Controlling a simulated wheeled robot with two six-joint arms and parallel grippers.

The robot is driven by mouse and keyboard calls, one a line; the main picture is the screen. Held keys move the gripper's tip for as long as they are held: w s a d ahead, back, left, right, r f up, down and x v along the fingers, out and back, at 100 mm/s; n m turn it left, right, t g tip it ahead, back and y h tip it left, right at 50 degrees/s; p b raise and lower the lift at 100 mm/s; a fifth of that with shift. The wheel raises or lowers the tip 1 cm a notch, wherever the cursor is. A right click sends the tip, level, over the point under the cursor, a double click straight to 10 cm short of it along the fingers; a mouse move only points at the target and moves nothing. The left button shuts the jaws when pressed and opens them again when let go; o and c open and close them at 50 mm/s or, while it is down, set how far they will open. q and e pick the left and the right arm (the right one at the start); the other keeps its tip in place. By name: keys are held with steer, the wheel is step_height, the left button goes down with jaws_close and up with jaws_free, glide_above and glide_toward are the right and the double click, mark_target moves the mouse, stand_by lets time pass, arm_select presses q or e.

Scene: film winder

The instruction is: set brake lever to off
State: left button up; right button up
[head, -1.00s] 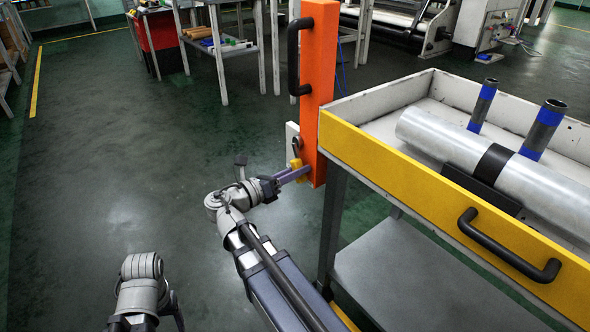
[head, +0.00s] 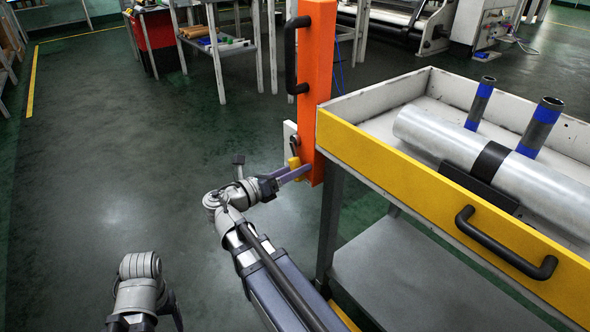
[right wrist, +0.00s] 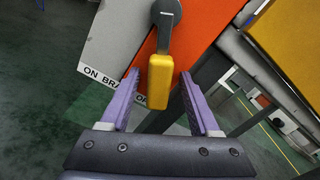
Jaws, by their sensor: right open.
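The brake lever (right wrist: 161,80) has a yellow handle on a dark grey arm and hangs roughly straight down in the right wrist view. Behind it is a light plate (right wrist: 119,38) with the letters "ON BRA" and a partly hidden second word. In the head view the yellow lever (head: 294,163) shows small beside the orange post. My right gripper (right wrist: 160,78) is open, with one purple finger on each side of the handle and visible gaps. In the head view my right gripper (head: 296,173) reaches the post's lower end. My left arm shows at the lower left, its gripper out of view.
The orange post (head: 317,90) with a black handle (head: 291,55) stands at the left corner of a cart with a yellow front (head: 400,185). A metal roll (head: 425,135) lies in its tray. Open green floor is on the left.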

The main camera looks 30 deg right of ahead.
steer(key=a, duration=0.7)
steer(key=shift+s+a, duration=0.3)
steer(key=shift+a, duration=0.1)
steer(key=s+a+f+m+y+p, duration=0.4)
steer(key=a+f+m+y+p, duration=0.1)
steer(key=a+f+m+y, duration=0.5)
steer(key=s+a+f+m+g+y+p, duration=0.1)
steer(key=s+a+f+m+y+p, duration=0.15)
steer(key=a+m, duration=0.35)
steer(key=s+a+f+m+g+y+p, duration=0.1)
steer(key=s+a+m+y, duration=0.3)
steer(key=a, duration=0.4)
step_height(320, 180, up, 37)
steer(key=w+p, duration=0.1)
steer(key=p, duration=3.6)
steer(key=shift+d+r+m, duration=0.15)
steer(key=shift+d+m, duration=0.2)
steer(key=shift+m, duration=0.05)
